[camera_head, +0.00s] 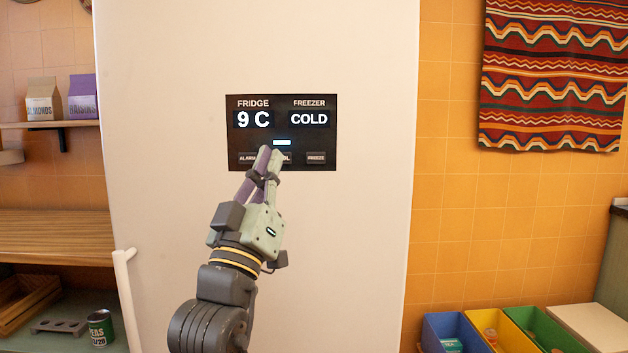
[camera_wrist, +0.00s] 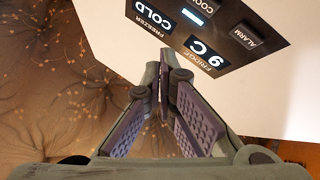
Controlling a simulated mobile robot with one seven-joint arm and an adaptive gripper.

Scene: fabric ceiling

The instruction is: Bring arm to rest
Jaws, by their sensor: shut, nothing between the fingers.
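My gripper (camera_head: 268,156) is raised in front of the white fridge door (camera_head: 350,230), with its fingers pointing up at the lower edge of the black control panel (camera_head: 322,137). The fingers are shut and empty. In the head view they cover part of the middle button, and I cannot tell whether they touch the panel. The panel reads "9 C" for the fridge and "COLD" for the freezer, with a small lit blue bar below. In the wrist view, the shut fingertips (camera_wrist: 164,62) show beside the panel (camera_wrist: 207,35), which appears upside down.
A white door handle (camera_head: 127,295) is at the lower left. Shelves to the left hold cartons (camera_head: 43,101), a can (camera_head: 101,329) and a wooden crate (camera_head: 24,303). Coloured bins (camera_head: 540,330) stand at the lower right. A patterned cloth (camera_head: 553,75) hangs on the orange tiled wall.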

